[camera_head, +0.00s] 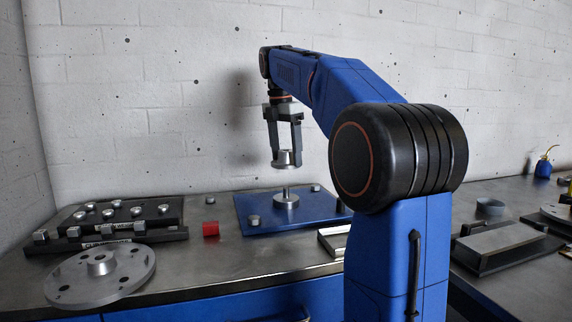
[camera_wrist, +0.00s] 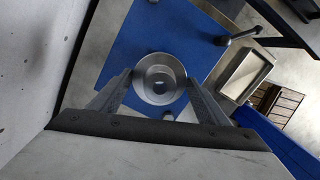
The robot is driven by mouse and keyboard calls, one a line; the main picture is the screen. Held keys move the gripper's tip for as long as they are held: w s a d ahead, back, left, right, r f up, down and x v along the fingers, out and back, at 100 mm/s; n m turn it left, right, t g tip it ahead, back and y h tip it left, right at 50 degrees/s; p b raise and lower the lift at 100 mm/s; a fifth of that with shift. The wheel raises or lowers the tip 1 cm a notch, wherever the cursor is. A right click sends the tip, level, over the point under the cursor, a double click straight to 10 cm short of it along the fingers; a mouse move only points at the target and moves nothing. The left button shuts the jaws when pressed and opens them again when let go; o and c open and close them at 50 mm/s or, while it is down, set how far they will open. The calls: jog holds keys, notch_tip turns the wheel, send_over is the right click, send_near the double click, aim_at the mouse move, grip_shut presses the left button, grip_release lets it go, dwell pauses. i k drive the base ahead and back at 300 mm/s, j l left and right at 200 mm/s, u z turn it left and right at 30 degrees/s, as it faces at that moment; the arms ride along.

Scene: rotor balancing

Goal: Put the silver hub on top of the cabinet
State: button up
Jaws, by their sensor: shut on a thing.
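The silver hub (camera_head: 286,158) is a small flanged ring between the fingertips of my gripper (camera_head: 285,150). My gripper is shut on it and holds it in the air above the spindle (camera_head: 286,195) of the blue plate (camera_head: 262,222). In the wrist view the hub (camera_wrist: 159,79) shows from above as a round cup between the two fingers, with the blue plate (camera_wrist: 125,45) below. The cabinet's metal top (camera_head: 180,262) carries the blue plate, and its blue front (camera_head: 245,308) shows at the bottom edge.
A grey rotor disc (camera_head: 75,283) lies at the front left. Behind it stands a black rack (camera_head: 165,212) with several silver weights. A red cube (camera_head: 211,229) sits between rack and plate. A shallow tray (camera_wrist: 247,75) is right of the plate. Bare metal top lies in front of the red cube.

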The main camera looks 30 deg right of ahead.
aim_at(234, 259)
jog(key=k+j, duration=0.2)
jog(key=j, duration=0.2)
jog(key=k+j, duration=0.15)
jog(key=j, duration=0.25)
jog(key=k+j, duration=0.2)
jog(key=j, duration=0.15)
